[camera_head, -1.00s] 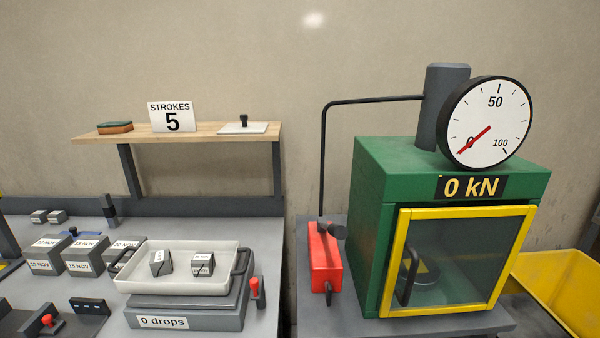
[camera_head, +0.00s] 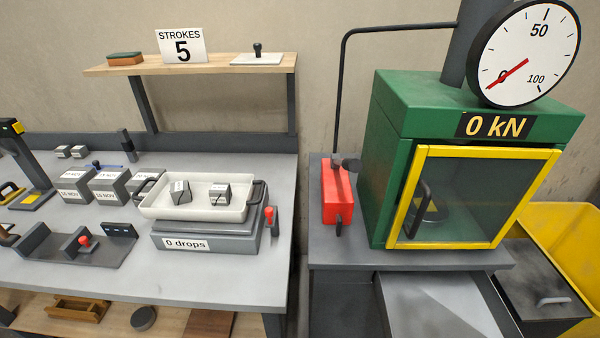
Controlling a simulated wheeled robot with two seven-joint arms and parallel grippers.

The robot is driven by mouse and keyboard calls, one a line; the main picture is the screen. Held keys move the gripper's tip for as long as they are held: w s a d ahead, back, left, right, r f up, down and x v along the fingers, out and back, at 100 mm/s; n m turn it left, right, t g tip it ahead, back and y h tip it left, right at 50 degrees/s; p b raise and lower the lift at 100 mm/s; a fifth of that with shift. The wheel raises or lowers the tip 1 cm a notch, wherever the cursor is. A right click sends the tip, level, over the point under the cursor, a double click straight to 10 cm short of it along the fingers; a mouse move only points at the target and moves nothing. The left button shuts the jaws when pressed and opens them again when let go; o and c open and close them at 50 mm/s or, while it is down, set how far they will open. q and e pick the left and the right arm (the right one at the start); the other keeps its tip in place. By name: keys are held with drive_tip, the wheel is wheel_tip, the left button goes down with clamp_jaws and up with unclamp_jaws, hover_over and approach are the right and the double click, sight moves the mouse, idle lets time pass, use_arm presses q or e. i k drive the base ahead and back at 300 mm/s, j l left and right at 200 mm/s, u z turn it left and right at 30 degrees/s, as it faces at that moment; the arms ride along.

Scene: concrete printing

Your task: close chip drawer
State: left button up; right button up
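No part is labelled as the chip drawer. Below the green press (camera_head: 405,118), a light grey sloping panel (camera_head: 440,305) shows under the tabletop and is cut off by the bottom edge. To its right a dark box (camera_head: 535,268) with a grey bar handle (camera_head: 553,300) sits beside the yellow bin; I cannot tell whether either is the drawer or how far it is out. The press's yellow-framed glass door (camera_head: 480,195) looks shut. Neither of my grippers is in view.
The press stands on a grey stand (camera_head: 330,258) with a red pump (camera_head: 337,190). A yellow bin (camera_head: 570,235) is at the right. On the left, a grey bench (camera_head: 130,265) holds a white tray (camera_head: 195,210) with two cubes. A narrow gap separates bench and stand.

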sight(465, 302)
drive_tip(key=k+z, duration=0.1)
drive_tip(key=z, duration=1.35)
